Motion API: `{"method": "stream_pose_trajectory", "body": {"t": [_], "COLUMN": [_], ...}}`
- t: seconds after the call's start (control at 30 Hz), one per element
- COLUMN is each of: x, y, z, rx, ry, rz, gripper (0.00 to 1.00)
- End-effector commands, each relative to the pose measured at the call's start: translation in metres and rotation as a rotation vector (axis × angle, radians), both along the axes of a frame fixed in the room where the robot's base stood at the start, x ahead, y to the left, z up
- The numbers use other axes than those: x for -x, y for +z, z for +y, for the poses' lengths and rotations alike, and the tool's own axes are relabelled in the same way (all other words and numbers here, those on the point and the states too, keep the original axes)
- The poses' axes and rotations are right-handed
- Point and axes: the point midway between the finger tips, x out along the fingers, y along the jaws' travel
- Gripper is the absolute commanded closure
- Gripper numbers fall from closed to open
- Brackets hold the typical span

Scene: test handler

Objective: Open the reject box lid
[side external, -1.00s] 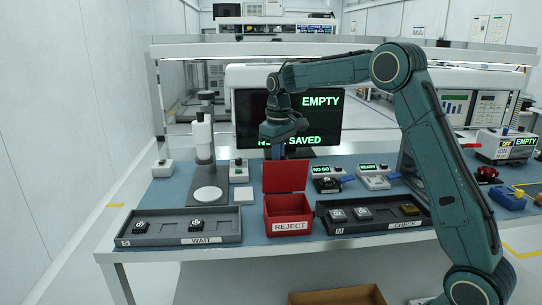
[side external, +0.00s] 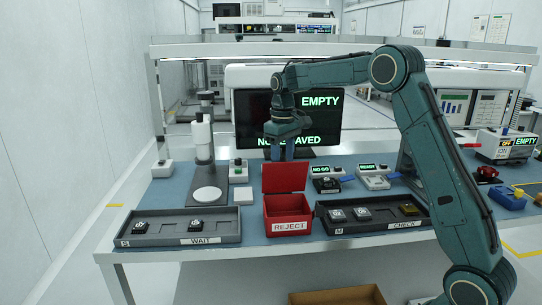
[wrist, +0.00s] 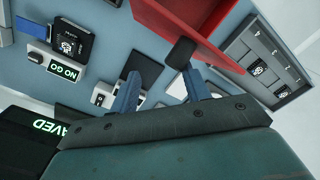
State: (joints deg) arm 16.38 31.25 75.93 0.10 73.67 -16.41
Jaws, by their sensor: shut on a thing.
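The red reject box (side external: 289,216) stands at the front middle of the bench, with a REJECT label on its front. Its red lid (side external: 286,178) stands raised, roughly upright, at the back of the box. My gripper (side external: 283,155) is just behind the lid's top edge, pointing down, and the lid partly hides its tips. In the wrist view, my two blue fingers (wrist: 162,78) are beside a dark handle (wrist: 181,52) at the edge of the red lid (wrist: 197,22). The gripper is shut on this handle, though the exact contact is hard to see.
The WAIT tray (side external: 225,238) lies left of the box and the CHECK tray (side external: 385,228) right of it. A screen (side external: 325,130) stands behind my gripper.

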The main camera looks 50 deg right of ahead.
Motion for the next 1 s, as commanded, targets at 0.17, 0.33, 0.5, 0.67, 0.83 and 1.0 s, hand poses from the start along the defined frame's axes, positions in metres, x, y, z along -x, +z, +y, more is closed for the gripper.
{"method": "stream_pose_trajectory", "body": {"t": [0.17,0.33,0.5,0.67,0.83,1.0], "x": [0.001,0.0,-0.001,-0.002,-0.002,-0.002], "y": [0.025,0.052,0.076,0.096,0.114,0.127], "z": [-0.003,-0.003,-0.001,-0.001,-0.001,0.0], "rx": [0.003,0.004,0.004,0.003,0.004,0.003], "ry": [-0.006,-0.005,-0.003,-0.002,-0.002,-0.001], "rz": [-0.009,-0.013,-0.012,-0.011,-0.01,-0.008], "gripper": [0.59,0.59,0.59,0.59,0.59,0.59]}}
